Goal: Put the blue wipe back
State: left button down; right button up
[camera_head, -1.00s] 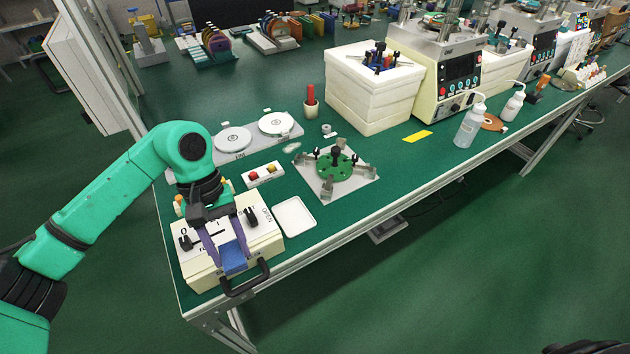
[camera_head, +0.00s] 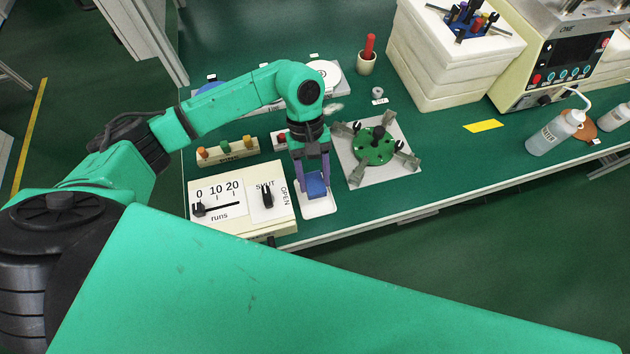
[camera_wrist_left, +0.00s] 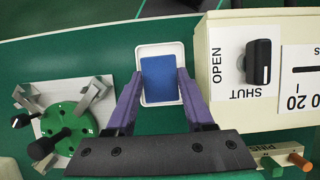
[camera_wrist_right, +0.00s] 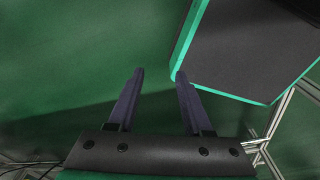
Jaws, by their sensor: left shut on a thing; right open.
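The blue wipe (camera_head: 316,187) is a small blue block between the fingers of my left gripper (camera_head: 314,182), which is shut on it. In the left wrist view the blue wipe (camera_wrist_left: 159,80) shows between the two purple fingers, over the white tray (camera_wrist_left: 178,55). In the head view the white tray (camera_head: 318,208) lies under and around the wipe; I cannot tell whether the wipe touches its floor. My right gripper (camera_wrist_right: 158,78) is open and empty, over the green floor in the right wrist view.
Left of the tray stands a cream box (camera_head: 235,222) with a runs slider and a SHUT/OPEN lever. Right of it is a plate with a green disc (camera_head: 374,150). A pin rack (camera_head: 228,150) stands behind the box. The table's front edge is close.

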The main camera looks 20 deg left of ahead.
aim_at(314, 188)
pick_arm(q)
notch_tip(314, 188, down, 4)
jog(key=shift+s+f+p, duration=0.15)
jog(key=shift+f+p, duration=0.1)
jog(key=shift+p, duration=0.1)
jog(key=shift+f, duration=0.3)
jog(key=shift+f+b, duration=0.25)
jog(key=shift+b, duration=0.1)
jog(key=shift+c, duration=1.4)
grip_release()
jog(key=shift+r, duration=0.1)
pick_arm(e)
jog(key=shift+w+d+r, duration=0.2)
jog(key=shift+w+r, duration=0.1)
jog(key=shift+w, duration=0.1)
pick_arm(q)
jog(key=shift+r, duration=0.1)
pick_arm(e)
jog(key=shift+r, duration=0.1)
